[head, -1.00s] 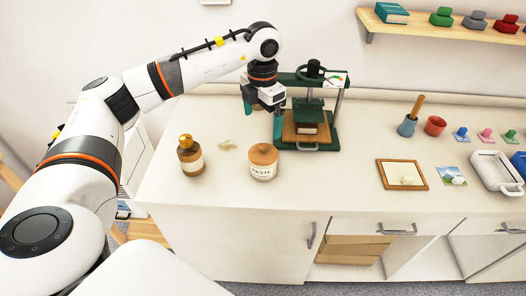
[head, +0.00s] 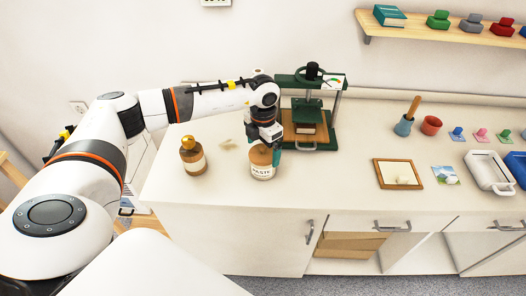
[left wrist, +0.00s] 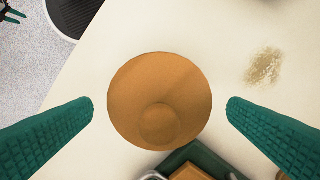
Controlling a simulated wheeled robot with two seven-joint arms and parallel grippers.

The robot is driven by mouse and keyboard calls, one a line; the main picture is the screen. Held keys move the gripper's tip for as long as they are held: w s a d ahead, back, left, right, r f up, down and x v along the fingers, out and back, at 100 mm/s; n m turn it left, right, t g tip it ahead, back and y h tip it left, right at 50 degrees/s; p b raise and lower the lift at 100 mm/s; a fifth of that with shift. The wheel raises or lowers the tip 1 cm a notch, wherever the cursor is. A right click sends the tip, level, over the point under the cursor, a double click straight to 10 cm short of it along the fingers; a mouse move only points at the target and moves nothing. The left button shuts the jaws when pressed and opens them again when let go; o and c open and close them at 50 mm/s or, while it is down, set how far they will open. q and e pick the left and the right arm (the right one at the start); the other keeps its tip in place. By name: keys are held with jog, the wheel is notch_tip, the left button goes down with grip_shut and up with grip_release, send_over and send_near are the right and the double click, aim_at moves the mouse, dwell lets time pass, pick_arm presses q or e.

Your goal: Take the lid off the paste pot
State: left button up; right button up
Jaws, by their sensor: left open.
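The paste pot (head: 262,172) is a white jar with a "PASTE" label, standing on the counter near its front edge. Its round brown wooden lid (left wrist: 160,105) sits on top and fills the middle of the left wrist view, with a small round knob. My left gripper (head: 266,146) is right above the pot, pointing down. In the left wrist view its green fingers (left wrist: 160,108) are open, one on each side of the lid, with a gap on both sides. The fingers partly hide the lid in the head view. My right gripper is not in view.
A brown bottle with a gold top (head: 192,156) stands left of the pot. A green press (head: 306,112) stands close behind, to the right. A dried smear (left wrist: 264,67) marks the counter. A wooden frame (head: 398,174) lies further right, with clear counter between.

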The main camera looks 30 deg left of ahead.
pick_arm(q)
jog(key=shift+c, duration=0.6)
jog(key=c, duration=0.9)
jog(key=shift+r, duration=0.1)
